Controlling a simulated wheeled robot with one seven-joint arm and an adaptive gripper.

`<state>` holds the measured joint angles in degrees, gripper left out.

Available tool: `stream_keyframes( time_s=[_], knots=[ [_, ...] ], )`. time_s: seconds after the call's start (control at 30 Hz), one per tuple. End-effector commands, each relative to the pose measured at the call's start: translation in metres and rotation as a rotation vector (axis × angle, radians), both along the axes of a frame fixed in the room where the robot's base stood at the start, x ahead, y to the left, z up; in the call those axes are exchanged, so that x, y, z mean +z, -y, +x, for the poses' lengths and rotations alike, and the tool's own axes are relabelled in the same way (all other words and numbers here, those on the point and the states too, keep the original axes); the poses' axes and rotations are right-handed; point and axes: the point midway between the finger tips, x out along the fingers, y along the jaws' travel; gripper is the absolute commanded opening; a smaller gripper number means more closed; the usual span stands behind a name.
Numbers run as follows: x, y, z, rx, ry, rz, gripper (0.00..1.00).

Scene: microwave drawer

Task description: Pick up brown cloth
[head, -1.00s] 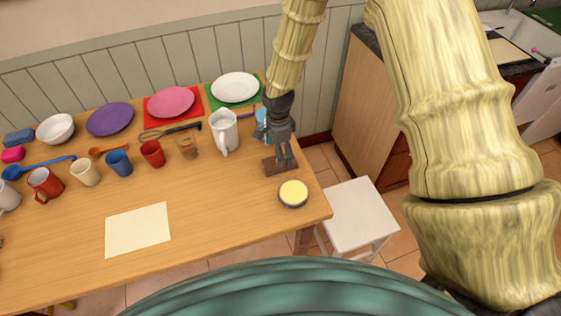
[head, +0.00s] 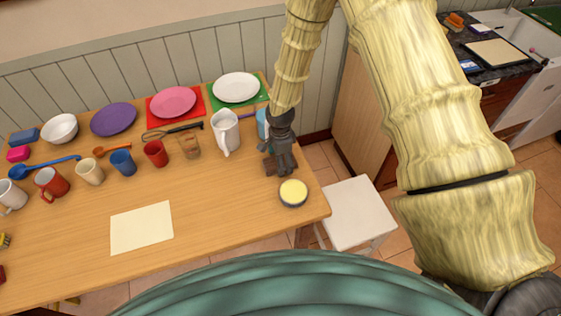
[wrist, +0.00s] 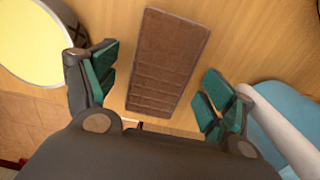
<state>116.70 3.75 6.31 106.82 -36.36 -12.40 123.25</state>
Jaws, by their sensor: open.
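The brown cloth (wrist: 168,62) is a flat, dark brown rectangle with a grid-like texture, lying on the wooden table. In the wrist view it lies between the fingers of my gripper (wrist: 160,95), which are spread apart with green pads and do not touch it. In the head view my gripper (head: 279,168) hangs low over the right end of the table and covers most of the cloth. Only a small brown part of the cloth (head: 268,167) shows to the left of the fingers.
A round tin with a yellow top (head: 293,192) stands close in front of my gripper. A white pitcher (head: 226,132) and a light blue item (head: 262,121) stand close behind and left. A white stool (head: 358,213) stands right of the table.

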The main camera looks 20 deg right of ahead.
Motion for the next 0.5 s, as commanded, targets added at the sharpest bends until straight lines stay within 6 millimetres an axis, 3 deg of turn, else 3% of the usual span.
stream_keyframes(
  time_s=[0.23, 0.5],
  knots=[
    [-0.0011, -0.0001, 0.0000, 0.000, 0.000, 0.000, 0.83],
    [-0.0009, -0.0001, -0.0001, 0.000, 0.000, 0.000, 0.37]
  ],
)
